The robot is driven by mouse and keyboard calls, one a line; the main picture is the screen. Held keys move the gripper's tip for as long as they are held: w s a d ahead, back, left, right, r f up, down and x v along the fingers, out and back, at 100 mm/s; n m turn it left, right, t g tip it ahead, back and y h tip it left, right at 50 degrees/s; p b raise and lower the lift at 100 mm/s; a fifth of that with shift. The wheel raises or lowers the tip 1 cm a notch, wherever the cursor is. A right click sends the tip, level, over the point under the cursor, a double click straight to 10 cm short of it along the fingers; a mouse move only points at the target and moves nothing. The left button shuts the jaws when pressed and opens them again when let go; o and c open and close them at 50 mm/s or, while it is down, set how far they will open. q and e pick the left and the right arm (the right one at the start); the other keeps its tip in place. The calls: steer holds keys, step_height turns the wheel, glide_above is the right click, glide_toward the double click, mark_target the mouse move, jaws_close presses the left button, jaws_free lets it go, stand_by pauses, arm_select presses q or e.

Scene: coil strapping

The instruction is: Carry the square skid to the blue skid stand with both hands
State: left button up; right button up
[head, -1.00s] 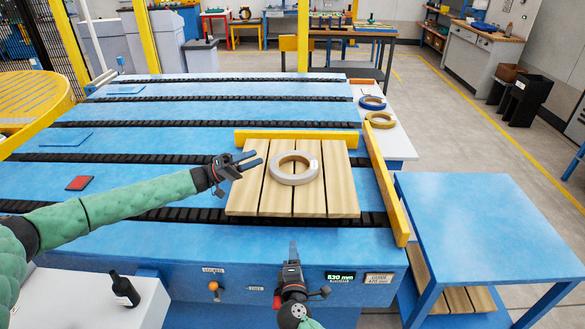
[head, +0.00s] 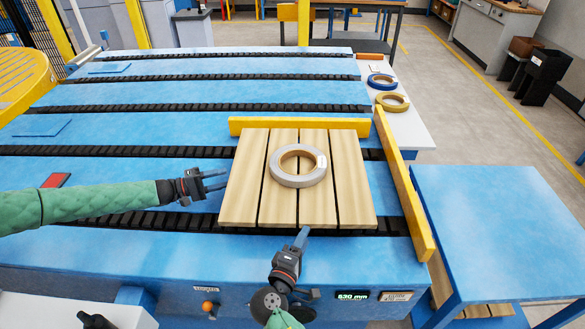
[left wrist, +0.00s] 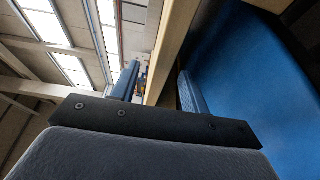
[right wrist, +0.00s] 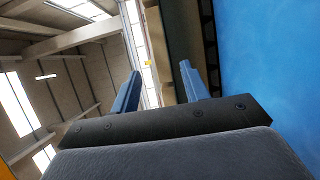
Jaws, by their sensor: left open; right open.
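The square skid (head: 249,190), made of pale wooden slats, lies on the blue conveyor table with a grey coil ring (head: 283,180) on top. The blue skid stand (head: 500,230) is at the right, beyond the yellow side rail. My left gripper (head: 222,181) is open at the skid's left edge; in the left wrist view a wooden edge (left wrist: 176,42) shows between its fingers (left wrist: 160,85). Contact cannot be told.
A yellow rail (head: 300,126) runs behind the skid and another (head: 405,190) along its right side. Blue (head: 382,82) and yellow (head: 392,102) coils sit on a white surface at the back right. A red pad (head: 55,180) lies at the left. The skid stand's top is bare.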

mark_target(242, 174)
arm_select(q)
steer(key=shift+w+a+f, duration=0.15)
steer(key=shift+w+f, duration=0.2)
arm_select(e)
steer(key=shift+w+a+f, duration=0.2)
steer(key=shift+w+a, duration=0.05)
steer(key=shift+a, duration=0.05)
arm_select(q)
steer(key=shift+s+r, duration=0.1)
steer(key=shift+r, duration=0.05)
arm_select(e)
steer(key=shift+d+r, duration=0.1)
steer(key=shift+d, duration=0.05)
arm_select(q)
steer(key=shift+d, duration=0.35)
arm_select(e)
steer(key=shift+d, duration=0.1)
arm_select(q)
steer(key=shift+x, duration=3.65)
arm_select(e)
steer(key=shift+x, duration=3.8)
arm_select(q)
jaws_close()
arm_select(e)
jaws_close()
